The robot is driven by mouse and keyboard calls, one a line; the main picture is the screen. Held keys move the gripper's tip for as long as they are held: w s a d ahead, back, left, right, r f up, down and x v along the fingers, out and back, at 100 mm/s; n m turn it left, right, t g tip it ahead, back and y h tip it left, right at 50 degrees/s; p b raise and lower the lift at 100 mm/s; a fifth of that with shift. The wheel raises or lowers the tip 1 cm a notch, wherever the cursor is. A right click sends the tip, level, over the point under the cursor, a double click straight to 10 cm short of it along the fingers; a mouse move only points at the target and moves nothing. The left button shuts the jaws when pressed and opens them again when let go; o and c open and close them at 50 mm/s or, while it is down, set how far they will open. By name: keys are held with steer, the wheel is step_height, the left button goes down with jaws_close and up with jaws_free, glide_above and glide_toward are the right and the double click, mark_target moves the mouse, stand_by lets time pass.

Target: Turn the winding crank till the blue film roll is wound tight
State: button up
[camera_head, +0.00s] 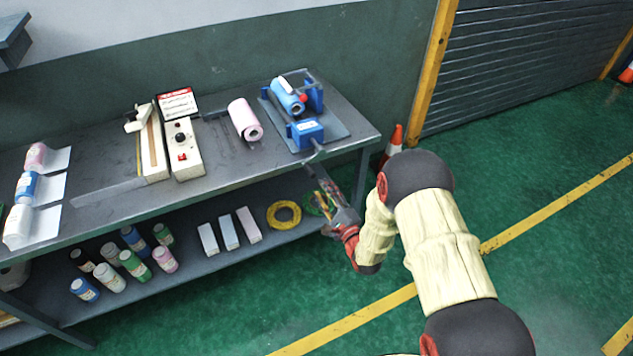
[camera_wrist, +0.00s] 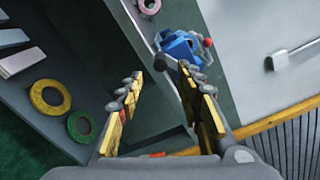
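The blue film roll (camera_head: 288,97) lies on a blue winding stand near the right end of the bench top. My gripper (camera_head: 322,182) is just in front of the bench edge, below the crank. In the wrist view my gripper (camera_wrist: 163,85) is open, its yellow-lined fingers apart. I cannot tell whether the crank touches a finger.
A pink roll (camera_head: 244,119) and a sealer with a red switch (camera_head: 183,150) are on the bench (camera_head: 110,195). The lower shelf holds bottles, boxes and a yellow ring (camera_head: 284,215). An orange cone (camera_head: 394,142) stands by the wall.

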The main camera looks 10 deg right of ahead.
steer(key=shift+v, duration=1.25)
